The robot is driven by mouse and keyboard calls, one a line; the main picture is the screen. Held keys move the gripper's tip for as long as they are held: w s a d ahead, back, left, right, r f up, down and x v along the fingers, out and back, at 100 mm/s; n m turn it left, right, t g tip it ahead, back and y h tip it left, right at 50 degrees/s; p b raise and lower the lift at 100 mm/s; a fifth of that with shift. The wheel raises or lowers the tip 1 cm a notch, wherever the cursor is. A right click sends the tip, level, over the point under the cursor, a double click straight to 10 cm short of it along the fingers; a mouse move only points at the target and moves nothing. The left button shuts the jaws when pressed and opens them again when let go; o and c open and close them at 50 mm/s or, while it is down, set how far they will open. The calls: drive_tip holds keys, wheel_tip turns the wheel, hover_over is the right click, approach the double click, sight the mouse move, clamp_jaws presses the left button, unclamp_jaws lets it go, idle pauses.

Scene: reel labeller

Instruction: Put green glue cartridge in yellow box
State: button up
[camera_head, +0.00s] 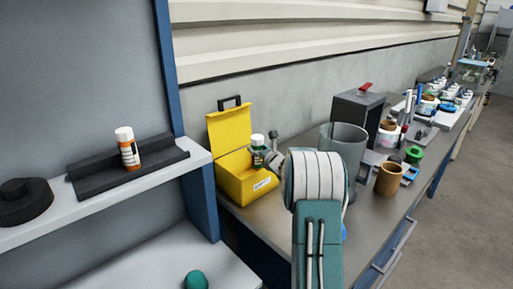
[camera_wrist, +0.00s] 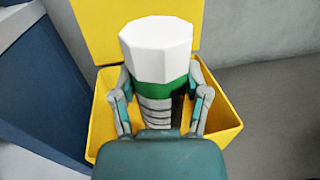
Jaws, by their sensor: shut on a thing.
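The green glue cartridge (camera_wrist: 156,95) has a white cap and a green band and stands upright between my fingers in the wrist view. In the head view it shows as a small white-capped bottle (camera_head: 257,142) at the yellow box. My gripper (camera_wrist: 160,100) is shut on the cartridge. The yellow box (camera_head: 238,189) is open, its lid raised at the back, on the grey bench. In the wrist view the box (camera_wrist: 224,124) lies around and behind the cartridge. The cartridge's lower end is hidden, so I cannot tell whether it touches the box floor.
An orange bottle with a white cap (camera_head: 128,150) sits on a black holder on the left shelf. A clear grey cylinder (camera_head: 345,142), a dark box (camera_head: 357,112) and a brown cup (camera_head: 389,179) stand right of the yellow box. A blue post (camera_head: 172,75) rises at left.

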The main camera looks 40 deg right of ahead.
drive_tip(key=shift+d+f, duration=0.1)
drive_tip(key=shift+d, duration=0.05)
drive_tip(key=o, duration=1.3)
drive_tip(key=shift+d, duration=0.2)
drive_tip(key=shift+a, duration=0.2)
drive_tip(key=shift+a, duration=0.1)
